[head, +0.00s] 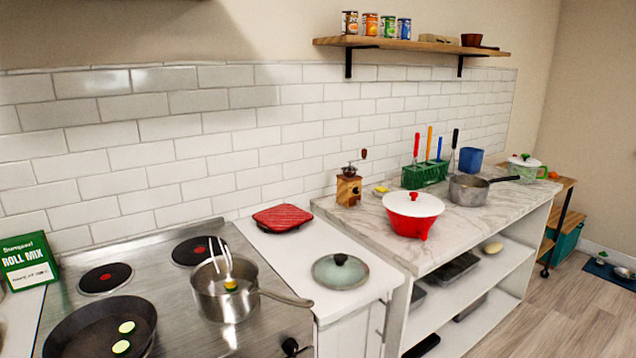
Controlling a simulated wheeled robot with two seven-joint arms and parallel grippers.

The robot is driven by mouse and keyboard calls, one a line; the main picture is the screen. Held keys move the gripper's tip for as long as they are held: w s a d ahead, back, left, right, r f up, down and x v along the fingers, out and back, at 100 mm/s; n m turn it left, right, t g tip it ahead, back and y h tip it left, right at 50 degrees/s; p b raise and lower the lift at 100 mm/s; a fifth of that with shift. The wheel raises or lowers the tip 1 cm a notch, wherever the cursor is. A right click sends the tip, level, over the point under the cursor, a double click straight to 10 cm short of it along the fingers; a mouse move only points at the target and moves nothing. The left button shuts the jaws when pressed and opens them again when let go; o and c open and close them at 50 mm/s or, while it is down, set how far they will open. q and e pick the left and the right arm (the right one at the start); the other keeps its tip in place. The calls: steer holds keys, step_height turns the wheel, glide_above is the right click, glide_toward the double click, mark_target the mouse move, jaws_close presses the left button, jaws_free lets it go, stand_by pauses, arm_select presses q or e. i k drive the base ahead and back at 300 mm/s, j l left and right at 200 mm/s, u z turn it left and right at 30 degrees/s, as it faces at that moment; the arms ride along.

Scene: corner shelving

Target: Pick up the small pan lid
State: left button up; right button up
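A small round pan lid (338,277) with a grey-green top, a pale rim and a black knob lies flat on the white counter (295,250). It is right of the stove, with its knob up and nothing on it. A small steel saucepan (222,301) stands on the stove to the left of the lid, its handle reaching right toward the counter. White prongs and a yellow-green piece show in the saucepan. Neither of my grippers is in view.
A black frying pan (100,330) with green slices stands at the stove's front left. A red pot (413,226) with a white lid stands on the raised marble counter (470,222) to the right. The counter around the lid is clear.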

mark_target(336, 272)
steer(key=u, duration=0.7)
steer(key=l+u, duration=0.25)
steer(key=u, duration=0.15)
steer(key=i+l+u, duration=0.1)
steer(key=l+u, duration=0.15)
steer(key=u, duration=0.2)
steer(key=l+u, duration=0.25)
steer(key=u, duration=0.15)
steer(key=l+u, duration=0.25)
steer(key=u, duration=0.2)
steer(key=k+l+u, duration=0.15)
steer(key=u, duration=0.25)
steer(key=l, duration=0.1)
